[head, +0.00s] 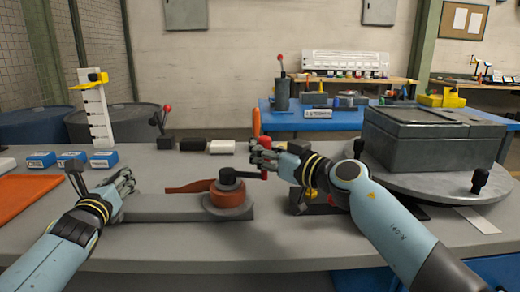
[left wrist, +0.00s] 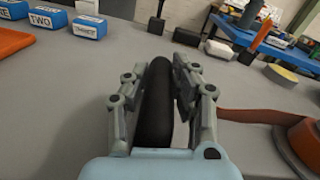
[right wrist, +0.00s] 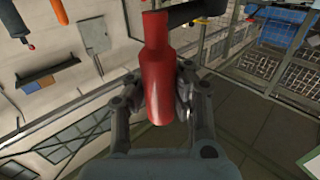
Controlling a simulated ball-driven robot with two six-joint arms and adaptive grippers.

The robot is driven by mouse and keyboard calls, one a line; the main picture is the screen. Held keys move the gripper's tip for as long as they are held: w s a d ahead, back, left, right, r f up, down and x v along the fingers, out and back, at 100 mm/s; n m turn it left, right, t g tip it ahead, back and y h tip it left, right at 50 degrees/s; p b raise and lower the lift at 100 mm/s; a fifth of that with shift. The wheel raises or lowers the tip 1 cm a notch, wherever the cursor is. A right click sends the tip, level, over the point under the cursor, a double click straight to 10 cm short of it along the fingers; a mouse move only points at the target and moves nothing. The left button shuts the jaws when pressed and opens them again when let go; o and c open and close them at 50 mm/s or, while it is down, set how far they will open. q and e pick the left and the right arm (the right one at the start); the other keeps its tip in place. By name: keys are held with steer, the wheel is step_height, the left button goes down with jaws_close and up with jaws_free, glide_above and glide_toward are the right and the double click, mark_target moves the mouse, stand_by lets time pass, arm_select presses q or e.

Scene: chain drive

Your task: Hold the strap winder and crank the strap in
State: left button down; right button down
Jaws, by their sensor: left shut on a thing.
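The strap winder (head: 232,203) lies on the grey bench, with an orange-red drum and a long grey arm reaching left. A red-brown strap (head: 188,187) runs left from the drum; it also shows in the left wrist view (left wrist: 250,116). My left gripper (head: 124,180) is shut on a black upright grip (left wrist: 158,100) at the arm's left end. My right gripper (head: 263,156) is at the crank, with the red crank handle (right wrist: 158,70) between its fingers. The handle's lower end shows in the head view (head: 264,175); whether the fingers press on it is unclear.
Blue labelled blocks (head: 72,159) and an orange mat (head: 22,197) are at the left. A grey case (head: 430,140) on a round turntable stands at the right. Black and white blocks (head: 221,146) lie behind the winder. The bench front is clear.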

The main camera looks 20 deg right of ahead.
steer(key=shift+s+d+f, duration=0.1)
steer(key=shift+s+f, duration=0.1)
stand_by(0.4)
steer(key=c, duration=1.5)
jaws_free()
steer(key=o, duration=0.5)
steer(key=shift+a+r, duration=0.1)
steer(key=shift+a, duration=0.1)
steer(key=shift+c, duration=0.2)
steer(key=v, duration=1.2)
steer(key=shift+w, duration=0.1)
